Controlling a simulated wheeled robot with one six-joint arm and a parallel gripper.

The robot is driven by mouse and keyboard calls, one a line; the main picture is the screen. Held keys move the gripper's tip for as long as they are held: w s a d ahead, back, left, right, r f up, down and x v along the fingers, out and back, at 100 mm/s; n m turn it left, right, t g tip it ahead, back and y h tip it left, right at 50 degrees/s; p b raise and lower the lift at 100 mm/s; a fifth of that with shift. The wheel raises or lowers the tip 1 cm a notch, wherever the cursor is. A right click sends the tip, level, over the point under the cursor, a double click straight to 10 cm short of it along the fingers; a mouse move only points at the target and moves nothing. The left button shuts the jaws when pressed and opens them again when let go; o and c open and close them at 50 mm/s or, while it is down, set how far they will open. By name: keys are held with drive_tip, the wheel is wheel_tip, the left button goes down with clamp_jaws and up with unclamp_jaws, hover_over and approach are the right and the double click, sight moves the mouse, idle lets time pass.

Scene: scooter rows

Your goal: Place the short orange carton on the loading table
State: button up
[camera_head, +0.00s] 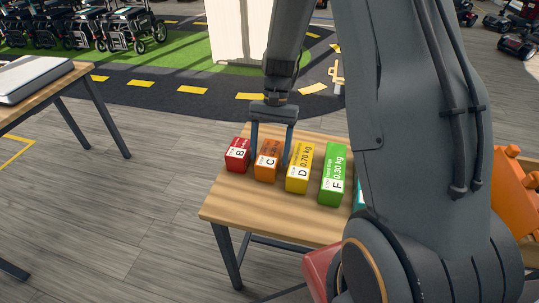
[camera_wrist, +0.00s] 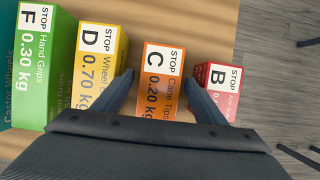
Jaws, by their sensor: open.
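The short orange carton (camera_head: 266,163), marked C and 0.20 kg, stands on a wooden table (camera_head: 290,222) in a row of cartons. My gripper (camera_head: 270,152) is open above this row, with one finger on each side of the orange carton. In the wrist view the carton (camera_wrist: 161,75) lies between the two fingers (camera_wrist: 163,95), and the gripper body hides its near end. I cannot tell whether the fingers touch it. A second wooden table (camera_head: 42,91) stands at the left; no label shows which table is the loading table.
A red carton B (camera_head: 237,155) stands left of the orange one; a yellow carton D (camera_head: 299,168) and a green carton F (camera_head: 334,175) stand right. A flat grey-white object (camera_head: 38,78) lies on the left table. Open floor (camera_head: 150,200) separates the tables. My arm hides the right side.

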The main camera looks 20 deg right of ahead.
drive_tip(key=b+v, duration=0.1)
drive_tip(key=v, duration=0.9)
drive_tip(key=shift+w+d+r, duration=0.1)
drive_tip(key=shift+w+r, duration=0.05)
drive_tip(key=s+r+n+t+h, duration=0.1)
drive_tip(key=s+n, duration=0.4)
drive_tip(key=s, duration=1.3)
drive_tip(key=t+h, duration=0.1)
drive_tip(key=t, duration=0.1)
drive_tip(key=shift+s+r+n+t, duration=0.25)
drive_tip(key=shift+r+n+t, duration=0.05)
drive_tip(key=shift+n, duration=0.1)
